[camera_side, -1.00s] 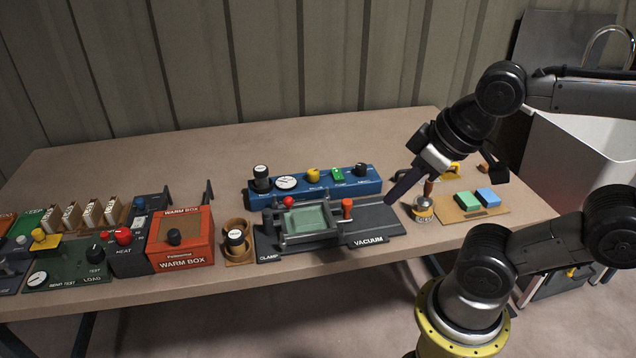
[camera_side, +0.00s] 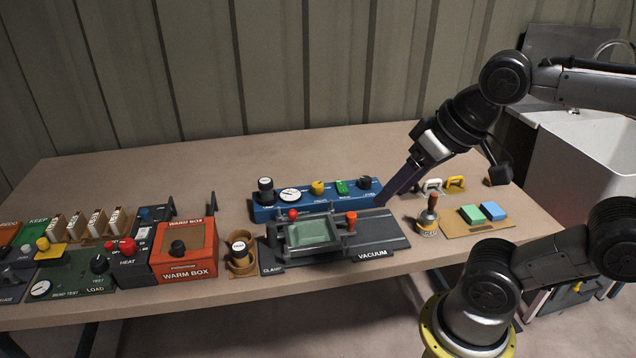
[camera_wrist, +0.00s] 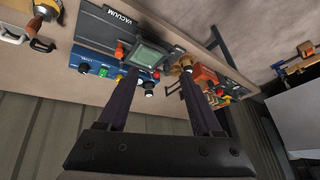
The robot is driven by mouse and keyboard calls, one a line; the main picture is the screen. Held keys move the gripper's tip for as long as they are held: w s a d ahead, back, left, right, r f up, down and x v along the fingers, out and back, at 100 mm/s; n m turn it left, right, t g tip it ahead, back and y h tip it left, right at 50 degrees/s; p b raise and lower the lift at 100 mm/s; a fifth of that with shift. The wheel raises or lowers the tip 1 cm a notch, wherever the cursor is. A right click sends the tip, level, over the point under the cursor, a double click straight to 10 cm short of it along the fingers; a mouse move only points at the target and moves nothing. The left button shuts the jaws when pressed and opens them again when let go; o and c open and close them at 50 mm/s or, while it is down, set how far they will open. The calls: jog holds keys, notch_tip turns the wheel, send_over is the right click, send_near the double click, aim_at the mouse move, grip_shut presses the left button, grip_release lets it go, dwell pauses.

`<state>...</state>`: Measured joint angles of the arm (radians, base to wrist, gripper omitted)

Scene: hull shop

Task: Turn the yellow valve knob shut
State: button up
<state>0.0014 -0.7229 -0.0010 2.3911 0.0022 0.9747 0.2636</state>
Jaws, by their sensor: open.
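The yellow valve knob (camera_side: 317,187) stands on top of the blue panel box (camera_side: 345,200), between a white gauge (camera_side: 290,195) and a green switch (camera_side: 341,187). My gripper (camera_side: 382,203) is at the right end of the blue box, fingers slanting down to the left, apart from the knob. In the wrist view my gripper (camera_wrist: 165,65) has its two dark fingers spread wide with nothing held between them.
The vacuum unit (camera_side: 385,232) with a green tray stands in front of the blue box. A brush-like tool (camera_side: 429,215) and sponge board (camera_side: 480,222) lie right. The warm box (camera_side: 185,250) and other panels are left. The table behind is clear.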

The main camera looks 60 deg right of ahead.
jog(key=w+d+r+m+g, duration=0.1)
jog(key=w+d+r+m, duration=0.1)
jog(key=w+r+m, duration=0.55)
jog(key=m+g, duration=0.5)
send_over(318, 184)
notch_tip(318, 184, down, 14)
notch_tip(318, 184, down, 14)
jog(key=shift+r, duration=0.15)
grip_shut()
